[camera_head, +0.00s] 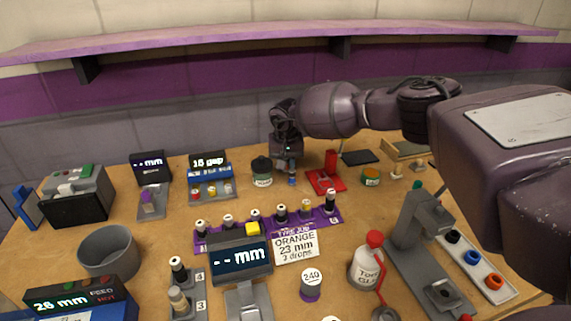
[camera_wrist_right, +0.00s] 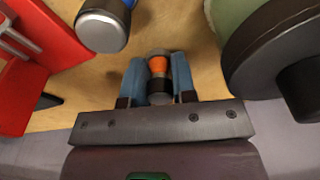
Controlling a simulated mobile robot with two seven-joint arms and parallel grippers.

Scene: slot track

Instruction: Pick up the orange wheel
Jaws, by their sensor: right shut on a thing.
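In the right wrist view, the orange wheel (camera_wrist_right: 158,65) is a small dark-and-grey cylinder with an orange band. It sits between the two blue fingers of my right gripper (camera_wrist_right: 158,78), which is shut on it. In the head view, my right gripper (camera_head: 291,176) points down at the back middle of the table, beside the red fixture. The wheel is largely hidden there by the fingers, and I cannot tell whether it touches the table. My left gripper is not in view.
A red fixture (camera_head: 324,178) stands just right of the gripper and a dark-lidded jar (camera_head: 262,172) just left. A purple rack (camera_head: 321,220) with several small pegged parts lies in front. A glue bottle (camera_head: 366,267) and a tray of rings (camera_head: 508,289) are at the front right.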

